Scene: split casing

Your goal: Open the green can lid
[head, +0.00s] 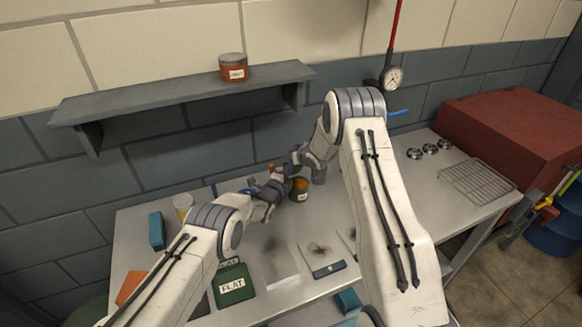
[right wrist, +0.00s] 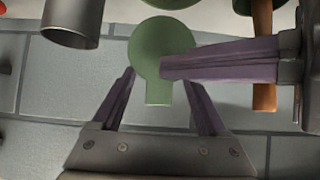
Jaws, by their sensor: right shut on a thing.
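In the right wrist view a flat green disc with a short tab, the green lid (right wrist: 160,45), lies between the purple fingers of my right gripper (right wrist: 160,88). My right gripper is shut on it; the exact contact is hard to see. A purple finger of my left gripper (right wrist: 220,62) crosses from the right over the disc's edge. In the head view my left gripper (head: 272,187) and right gripper (head: 300,158) are close together above the bench, beside an orange can (head: 299,190). Whether my left gripper is open or shut is unclear. The lid is not clear in the head view.
A grey cylinder (right wrist: 73,22) and an orange handle-like piece (right wrist: 263,50) are near the fingers. The bench (head: 260,275) also holds a green "FLAT" box (head: 233,290) and a blue block (head: 156,230). A jar stands on the wall shelf (head: 190,92). A red box (head: 515,135) is at the right.

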